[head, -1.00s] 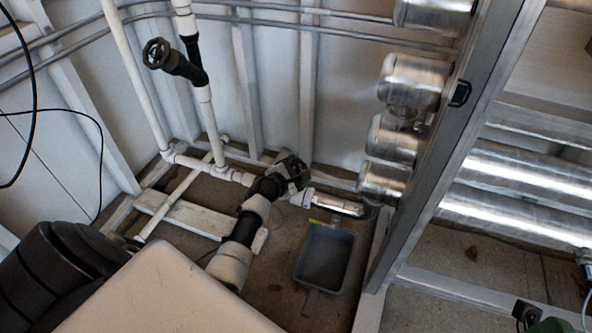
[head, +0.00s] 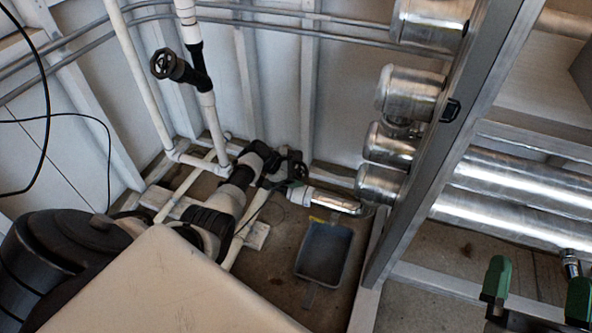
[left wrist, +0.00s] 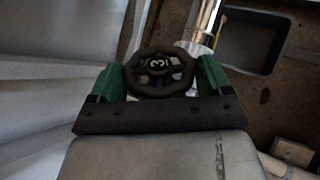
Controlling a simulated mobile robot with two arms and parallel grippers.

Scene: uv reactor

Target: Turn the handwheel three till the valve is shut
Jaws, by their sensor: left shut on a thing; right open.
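The handwheel three (left wrist: 160,66) is a black wheel with a "3" on its hub, facing the left wrist camera. In the head view the wheel (head: 297,167) is small and dark, low on the pipework near the back wall, partly hidden by my wrist. My left gripper (head: 287,180) is at the wheel. In the left wrist view its green fingers (left wrist: 159,80) stand on either side of the rim, shut on it. My right gripper (head: 538,286) is open and empty at the lower right, its green fingertips wide apart. The valve's inside is hidden.
Another black handwheel (head: 163,63) sits on an upright pipe at upper left. A grey tray (head: 324,252) lies on the floor right of the wheel. A metal frame post (head: 432,150) and steel cylinders (head: 408,92) stand to the right. White pipes run along the wall.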

